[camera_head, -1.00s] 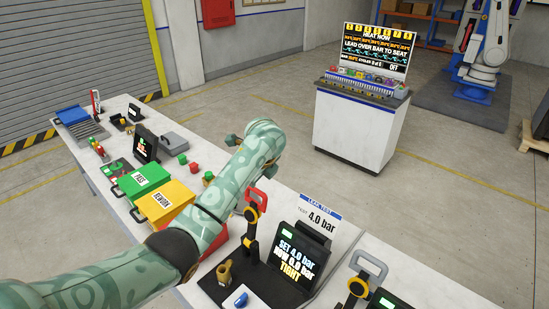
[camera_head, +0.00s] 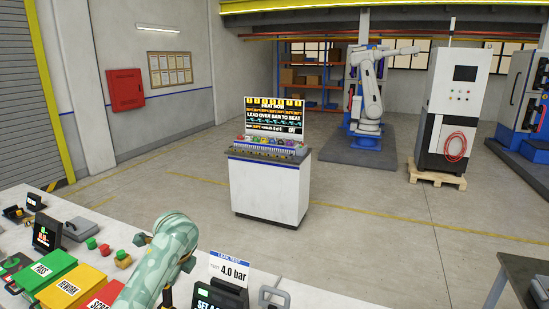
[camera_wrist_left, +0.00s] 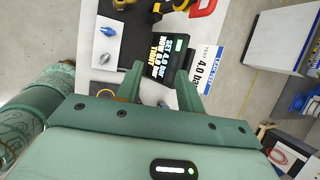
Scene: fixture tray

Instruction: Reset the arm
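My left arm (camera_head: 160,260), patterned green, rises from the bottom of the head view over the bench; its gripper does not show there. In the left wrist view my left gripper (camera_wrist_left: 160,82) has its two fingers well apart with nothing held between them. It hangs above the leak test station, whose black screen (camera_wrist_left: 166,58) reads set 4.0 bar, now 0.0 bar, tight. That screen (camera_head: 215,298) is mostly cut off in the head view. My right gripper is in neither view.
Green (camera_head: 45,270), yellow (camera_head: 72,288) and red (camera_head: 104,298) bins stand left of my arm. A "4.0 bar" sign (camera_head: 230,268) stands right of it. A blue part (camera_wrist_left: 107,32) lies on a white plate. Beyond is open floor with a console (camera_head: 268,185).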

